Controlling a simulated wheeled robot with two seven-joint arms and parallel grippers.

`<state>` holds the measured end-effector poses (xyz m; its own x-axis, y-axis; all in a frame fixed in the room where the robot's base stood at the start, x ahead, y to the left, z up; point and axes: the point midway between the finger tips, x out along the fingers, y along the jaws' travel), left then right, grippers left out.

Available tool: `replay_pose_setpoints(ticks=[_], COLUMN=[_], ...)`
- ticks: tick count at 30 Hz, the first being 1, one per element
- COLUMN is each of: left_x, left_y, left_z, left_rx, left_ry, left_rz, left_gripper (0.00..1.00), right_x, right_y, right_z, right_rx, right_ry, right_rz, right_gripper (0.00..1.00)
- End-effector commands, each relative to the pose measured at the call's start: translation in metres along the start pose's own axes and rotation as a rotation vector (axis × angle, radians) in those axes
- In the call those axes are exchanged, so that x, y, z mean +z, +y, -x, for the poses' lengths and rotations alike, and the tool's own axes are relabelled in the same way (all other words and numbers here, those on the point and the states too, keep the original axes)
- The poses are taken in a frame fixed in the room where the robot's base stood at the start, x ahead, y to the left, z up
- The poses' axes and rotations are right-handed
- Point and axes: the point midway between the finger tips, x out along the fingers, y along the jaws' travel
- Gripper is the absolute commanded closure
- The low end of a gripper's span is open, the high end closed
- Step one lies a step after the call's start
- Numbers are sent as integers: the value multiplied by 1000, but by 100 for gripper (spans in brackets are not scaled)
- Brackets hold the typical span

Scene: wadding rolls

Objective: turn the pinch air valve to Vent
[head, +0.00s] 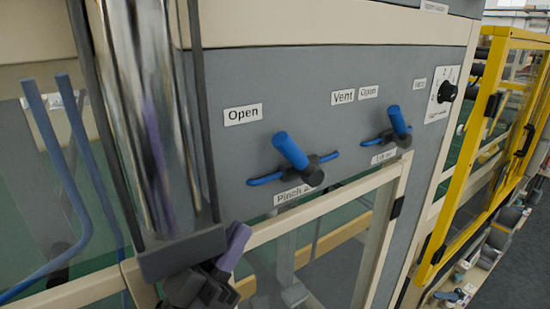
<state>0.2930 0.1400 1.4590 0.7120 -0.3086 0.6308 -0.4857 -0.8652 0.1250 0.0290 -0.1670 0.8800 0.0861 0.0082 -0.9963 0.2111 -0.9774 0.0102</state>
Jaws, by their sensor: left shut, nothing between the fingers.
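The pinch air valve (291,150) is on the grey panel in the head view. Its blue handle leans up and left from a dark hub, toward the Open label (243,114). The Vent label (343,97) is up and right of it. The Pinch label (293,195) below is partly covered by the hub. My left gripper (232,250) is at the bottom, below and left of the valve and apart from it in the picture. It is shut and empty, with a purple finger pointing up. My right gripper is not in view.
A second blue-handled valve (398,121) sits to the right, with its own Open label (368,92). A shiny cylinder (150,120) stands at left. A cream-framed clear door (385,180) lies below the valves. A yellow-framed machine (480,150) is at far right.

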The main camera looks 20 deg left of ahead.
Motion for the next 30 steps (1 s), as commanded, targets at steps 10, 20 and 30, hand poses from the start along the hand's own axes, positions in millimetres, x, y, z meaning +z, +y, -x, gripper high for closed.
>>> replay_pose_setpoints(ticks=[10, 20, 30], left_x=[-4, 0, 2], left_y=[1, 0, -2], left_z=[-73, -90, -93], left_rx=[1, 1, 1], left_ry=[1, -1, -1], left_rz=[0, 1, 0], left_gripper=[100, 100, 100], right_x=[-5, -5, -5], right_y=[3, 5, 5], right_z=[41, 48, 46], right_rx=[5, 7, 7], right_ry=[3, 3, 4], right_rz=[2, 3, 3], right_gripper=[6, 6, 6])
